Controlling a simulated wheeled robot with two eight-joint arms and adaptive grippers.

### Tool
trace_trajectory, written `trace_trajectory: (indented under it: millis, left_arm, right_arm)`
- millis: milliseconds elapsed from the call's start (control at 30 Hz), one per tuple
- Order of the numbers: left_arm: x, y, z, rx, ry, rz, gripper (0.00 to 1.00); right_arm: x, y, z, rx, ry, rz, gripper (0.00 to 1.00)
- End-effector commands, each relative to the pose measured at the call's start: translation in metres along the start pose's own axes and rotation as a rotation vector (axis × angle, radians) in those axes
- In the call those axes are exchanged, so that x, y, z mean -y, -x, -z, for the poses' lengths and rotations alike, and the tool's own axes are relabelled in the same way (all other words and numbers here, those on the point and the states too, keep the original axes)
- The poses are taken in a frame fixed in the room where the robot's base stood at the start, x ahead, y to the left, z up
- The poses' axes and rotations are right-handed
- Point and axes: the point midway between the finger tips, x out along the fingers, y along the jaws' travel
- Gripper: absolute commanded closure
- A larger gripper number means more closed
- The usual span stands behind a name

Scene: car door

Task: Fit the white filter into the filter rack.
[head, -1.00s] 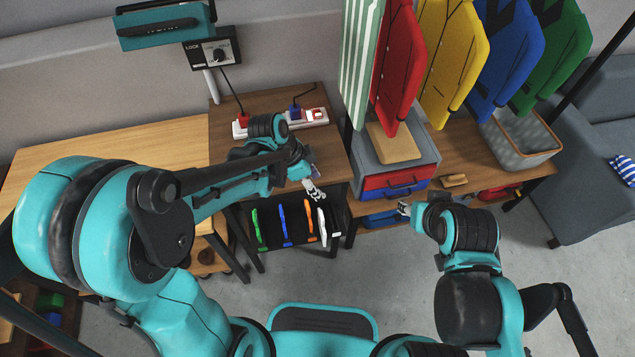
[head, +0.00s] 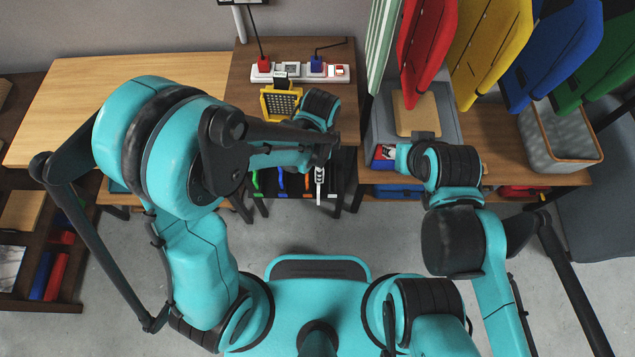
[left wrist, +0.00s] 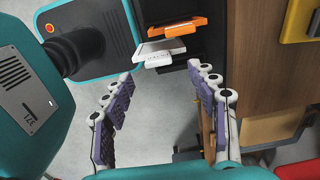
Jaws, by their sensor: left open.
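The white filter (left wrist: 158,52) shows in the left wrist view beside the orange-edged filter (left wrist: 175,27), with its white edge toward me. Whether it is fully in the rack cannot be told. The black filter rack (head: 296,186) is below the table, with green, blue and orange edges in a row. My left gripper (left wrist: 164,78) is open and empty, its two fingers spread below the white filter and apart from it. My right gripper's fingers are not clear by the toolbox.
A yellow-framed grid filter (head: 281,104) stands on the wooden table (head: 244,80) near a power strip (head: 275,74). A grey toolbox (head: 447,126) and a grey bin (head: 565,140) are to the right. The floor in front of the rack is open.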

Motion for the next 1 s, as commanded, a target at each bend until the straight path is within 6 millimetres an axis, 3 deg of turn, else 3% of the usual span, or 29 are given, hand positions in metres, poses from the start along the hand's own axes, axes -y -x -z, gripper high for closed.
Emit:
trace_trajectory:
  millis: [433,700,733,900,1000]
  left_arm:
    - [-0.002,-0.06,-0.001,-0.002,0.002,0.0,0.41]
    - [-0.002,-0.065,-0.001,-0.002,0.002,0.0,0.41]
    - [-0.002,-0.065,-0.001,-0.002,0.002,0.0,0.44]
    - [-0.002,-0.065,-0.001,-0.002,0.002,0.0,0.86]
    - [-0.002,-0.065,-0.001,-0.003,0.002,0.0,0.86]
  right_arm:
    - [0.0,-0.025,-0.018,0.0,0.0,0.0,0.6]
    - [0.0,-0.026,-0.018,0.0,0.0,0.0,0.6]
    - [0.0,-0.026,-0.018,0.0,0.0,0.0,0.6]
    - [0.0,-0.026,-0.018,0.0,0.0,0.0,0.6]
    - [0.0,-0.026,-0.018,0.0,0.0,0.0,0.6]
